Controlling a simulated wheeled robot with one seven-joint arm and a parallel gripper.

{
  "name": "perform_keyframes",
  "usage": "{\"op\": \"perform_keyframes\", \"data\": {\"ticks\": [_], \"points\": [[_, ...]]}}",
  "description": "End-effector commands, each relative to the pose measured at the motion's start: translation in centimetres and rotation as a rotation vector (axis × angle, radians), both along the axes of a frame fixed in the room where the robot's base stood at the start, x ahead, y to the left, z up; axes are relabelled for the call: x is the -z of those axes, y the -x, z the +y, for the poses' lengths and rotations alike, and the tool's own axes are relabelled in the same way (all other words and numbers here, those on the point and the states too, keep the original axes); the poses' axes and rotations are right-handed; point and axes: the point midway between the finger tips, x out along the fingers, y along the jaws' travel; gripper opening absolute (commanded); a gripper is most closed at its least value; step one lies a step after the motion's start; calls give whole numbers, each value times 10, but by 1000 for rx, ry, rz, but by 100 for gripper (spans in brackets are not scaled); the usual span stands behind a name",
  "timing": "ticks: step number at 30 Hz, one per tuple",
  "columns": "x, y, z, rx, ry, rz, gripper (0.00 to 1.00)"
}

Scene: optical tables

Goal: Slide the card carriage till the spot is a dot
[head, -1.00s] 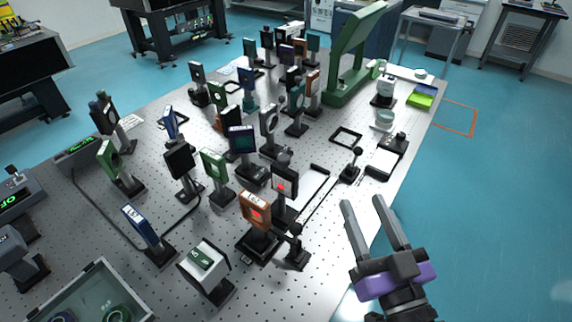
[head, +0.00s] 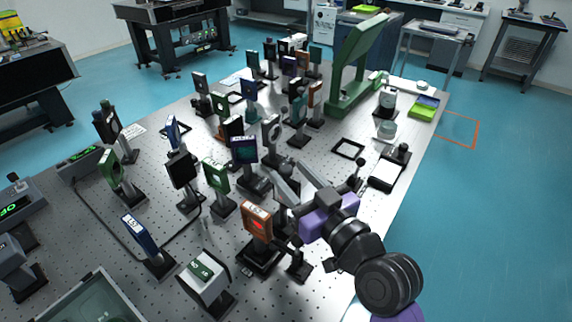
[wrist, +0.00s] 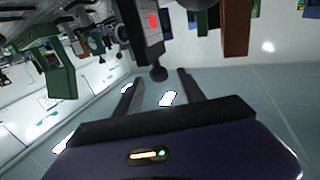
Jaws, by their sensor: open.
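A black knob (wrist: 158,73) sits just below the card. My gripper (wrist: 157,80) is open, its fingers on either side of the knob in this view; I cannot tell if they touch it. In the head view my gripper (head: 286,166) reaches over the rail area and hides most of the card and rail. An orange-framed mount (head: 257,222) with a red glow stands left of my gripper.
Many posted optics crowd the table left and behind, including a green mount (head: 216,176) and a dark-screened mount (head: 244,150). A white box mount (head: 205,275) stands in front. A tall green arm stand (head: 357,65) is at the back.

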Motion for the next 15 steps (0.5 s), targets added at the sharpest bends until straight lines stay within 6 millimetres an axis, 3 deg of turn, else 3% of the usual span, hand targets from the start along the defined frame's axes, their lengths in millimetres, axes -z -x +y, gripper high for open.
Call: {"op": "perform_keyframes", "data": {"ticks": [6,15], "points": [[0,-20,12,1,0,0,46],[0,-24,14,2,-1,-1,46]]}}
